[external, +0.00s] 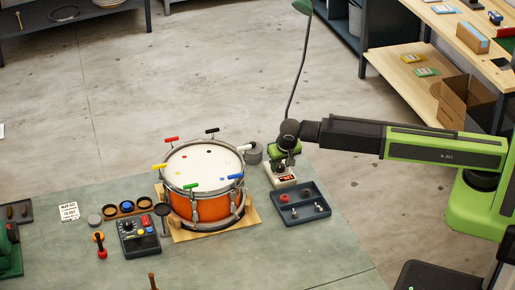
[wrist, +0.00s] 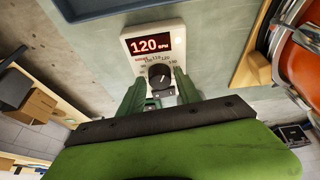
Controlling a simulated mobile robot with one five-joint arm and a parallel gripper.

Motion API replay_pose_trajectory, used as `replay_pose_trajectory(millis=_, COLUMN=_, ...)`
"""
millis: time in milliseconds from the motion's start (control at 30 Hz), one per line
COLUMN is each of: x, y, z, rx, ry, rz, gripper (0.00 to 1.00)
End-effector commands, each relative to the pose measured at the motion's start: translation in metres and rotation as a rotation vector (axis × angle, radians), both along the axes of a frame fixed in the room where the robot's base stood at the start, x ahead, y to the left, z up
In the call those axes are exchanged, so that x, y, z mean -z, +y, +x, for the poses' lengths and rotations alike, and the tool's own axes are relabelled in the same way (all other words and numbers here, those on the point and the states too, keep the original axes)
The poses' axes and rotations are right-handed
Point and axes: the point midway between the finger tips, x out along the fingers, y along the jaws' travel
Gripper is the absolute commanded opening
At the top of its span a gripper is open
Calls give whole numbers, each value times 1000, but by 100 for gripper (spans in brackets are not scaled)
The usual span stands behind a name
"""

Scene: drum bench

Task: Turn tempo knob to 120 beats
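The white tempo box (external: 283,183) stands on the bench right of the drum, below my gripper (external: 284,162). In the wrist view, its red display (wrist: 150,45) reads 120 BPM. The black tempo knob (wrist: 160,77) sits below the display, with a ring of numbers above it. My gripper (wrist: 160,84) has its two green fingers on either side of the knob. A narrow gap seems to show between each finger and the knob, so the fingers look open. In the external view the knob is hard to make out under the gripper.
The orange drum (external: 207,208) with coloured clips around its rim stands close on the left. A dark tray (external: 315,213) with small parts lies at the front right of the box.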

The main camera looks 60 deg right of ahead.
Motion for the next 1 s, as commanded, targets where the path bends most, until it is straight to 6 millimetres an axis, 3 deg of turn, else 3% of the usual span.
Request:
replay_pose_trajectory(millis=167, x=-2, y=0, z=0, rx=0, ry=-1, rz=0, gripper=40)
replay_pose_trajectory(millis=367, x=-23, y=6, z=-5, rx=-1, ry=-1, rz=0, gripper=40)
replay_pose_trajectory(millis=1000, x=-156, y=46, z=-40, rx=-1, ry=0, rz=-1, gripper=40)
